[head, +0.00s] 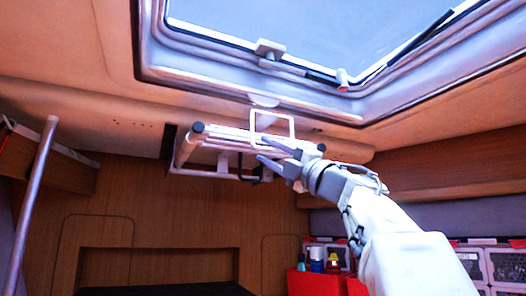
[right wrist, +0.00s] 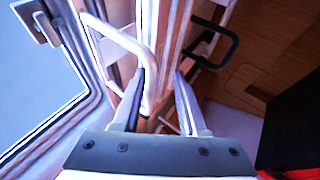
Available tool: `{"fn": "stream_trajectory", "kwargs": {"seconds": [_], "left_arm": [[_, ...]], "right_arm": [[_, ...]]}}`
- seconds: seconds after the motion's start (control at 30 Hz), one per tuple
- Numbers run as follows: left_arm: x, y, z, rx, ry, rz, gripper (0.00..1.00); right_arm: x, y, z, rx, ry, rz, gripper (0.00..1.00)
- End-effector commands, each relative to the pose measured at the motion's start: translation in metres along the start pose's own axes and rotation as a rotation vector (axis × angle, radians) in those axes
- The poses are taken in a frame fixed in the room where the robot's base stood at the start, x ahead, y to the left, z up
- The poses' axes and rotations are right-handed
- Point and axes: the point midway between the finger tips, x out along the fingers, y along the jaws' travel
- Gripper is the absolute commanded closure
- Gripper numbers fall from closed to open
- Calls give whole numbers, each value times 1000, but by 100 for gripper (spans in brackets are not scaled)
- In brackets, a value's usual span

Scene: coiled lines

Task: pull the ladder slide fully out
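The white ladder slide (head: 215,143) hangs under the ceiling below the roof hatch, with dark end caps and a white loop handle (head: 272,125) standing up from it. My right gripper (head: 266,152) reaches in from the lower right, just below the handle. The right wrist view shows its two fingers (right wrist: 158,72) apart, with the white handle (right wrist: 122,36) coming down close to the left finger. Whether the handle touches that finger I cannot tell. A dark loop (right wrist: 215,40) shows beyond the right finger. My left gripper is in neither view.
The roof hatch frame (head: 210,82) is close above the slide. A pale pole (head: 34,200) stands at the left. Red bins (head: 314,284) with bottles stand at lower right, beside white mesh-front crates (head: 506,265). Room is free below the slide, before the wood-panelled wall (head: 150,220).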

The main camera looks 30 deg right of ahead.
Motion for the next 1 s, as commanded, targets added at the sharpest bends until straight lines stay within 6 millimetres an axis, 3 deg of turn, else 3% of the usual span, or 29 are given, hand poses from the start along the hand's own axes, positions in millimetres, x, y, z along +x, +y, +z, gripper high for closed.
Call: {"fn": "stream_trajectory", "kwargs": {"seconds": [0.2, 0.33, 0.47, 0.8, 1.0], "left_arm": [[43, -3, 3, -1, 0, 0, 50], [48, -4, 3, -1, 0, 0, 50], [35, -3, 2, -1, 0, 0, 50], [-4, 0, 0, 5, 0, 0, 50], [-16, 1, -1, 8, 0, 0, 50]], "right_arm": [[-69, 2, -1, -10, -11, 2, 58], [-84, 8, -5, -6, -5, -1, 58], [-70, 14, -4, 0, 0, 0, 58], [-7, 15, -3, 1, 0, 0, 58], [14, 13, -4, -2, -2, 0, 58]]}}
